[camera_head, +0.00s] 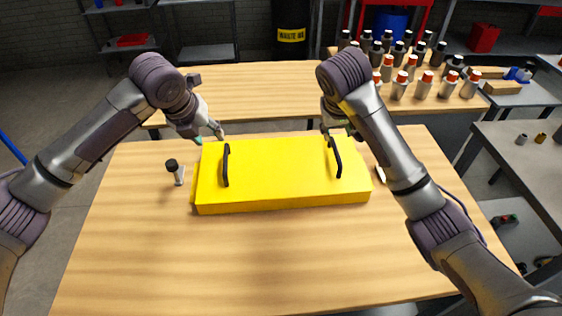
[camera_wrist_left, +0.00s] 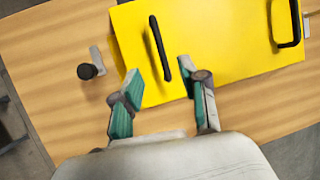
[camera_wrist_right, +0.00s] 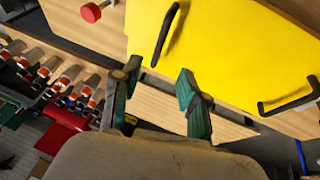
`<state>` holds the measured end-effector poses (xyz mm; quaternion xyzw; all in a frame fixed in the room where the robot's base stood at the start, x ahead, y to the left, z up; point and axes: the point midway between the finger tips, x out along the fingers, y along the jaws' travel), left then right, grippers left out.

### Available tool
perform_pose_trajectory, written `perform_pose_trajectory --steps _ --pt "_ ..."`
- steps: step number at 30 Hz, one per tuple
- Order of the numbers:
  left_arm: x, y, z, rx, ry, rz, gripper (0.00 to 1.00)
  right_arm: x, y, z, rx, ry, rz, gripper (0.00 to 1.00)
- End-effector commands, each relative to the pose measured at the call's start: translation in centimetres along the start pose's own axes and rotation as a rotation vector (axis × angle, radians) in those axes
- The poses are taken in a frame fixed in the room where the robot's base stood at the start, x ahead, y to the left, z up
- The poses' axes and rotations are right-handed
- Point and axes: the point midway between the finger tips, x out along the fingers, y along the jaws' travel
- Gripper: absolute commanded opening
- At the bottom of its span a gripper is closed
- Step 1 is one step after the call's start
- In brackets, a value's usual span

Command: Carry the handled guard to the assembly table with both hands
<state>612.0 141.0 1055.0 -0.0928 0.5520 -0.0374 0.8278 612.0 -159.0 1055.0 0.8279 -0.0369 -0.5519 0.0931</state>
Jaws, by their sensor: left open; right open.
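The handled guard (camera_head: 280,172) is a yellow slab lying flat on a wooden table (camera_head: 150,240), with a black handle near each end. My left gripper (camera_head: 215,134) is open and empty above the guard's far left corner. In the left wrist view, the left handle (camera_wrist_left: 160,48) lies ahead of and between its green-padded fingers (camera_wrist_left: 156,90). My right gripper (camera_head: 335,130) is open near the guard's far right edge, partly hidden by its own arm. In the right wrist view, the right handle (camera_wrist_right: 166,34) lies ahead of its fingers (camera_wrist_right: 158,80). Neither gripper touches a handle.
A black-capped object (camera_head: 174,170) stands left of the guard; a red-topped one (camera_wrist_right: 92,12) is near its right end. Behind is another wooden table (camera_head: 265,88) with several bottles (camera_head: 422,85) at its right. A grey bench (camera_head: 525,150) stands right. The table front is clear.

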Motion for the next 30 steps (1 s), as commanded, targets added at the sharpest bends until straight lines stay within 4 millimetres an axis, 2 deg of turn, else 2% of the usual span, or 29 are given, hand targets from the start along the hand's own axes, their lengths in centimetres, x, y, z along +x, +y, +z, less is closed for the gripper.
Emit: perform_pose_trajectory --steps 5,10,24,30 --pt "0.1 0.0 0.0 -0.001 0.0 0.0 0.43 0.1 0.0 0.0 0.0 0.0 -0.001 0.43" --pt "1.7 0.1 -0.1 -0.002 0.004 0.001 0.43 1.7 -0.1 0.1 0.001 -0.004 -0.002 0.43" --pt "10.5 0.1 -0.1 -0.004 0.003 0.001 0.43 10.5 0.0 0.1 0.0 -0.004 0.002 0.43" --pt "13.0 0.1 0.0 -0.003 0.002 0.001 0.43 12.9 0.0 0.0 0.0 -0.002 0.001 0.43"
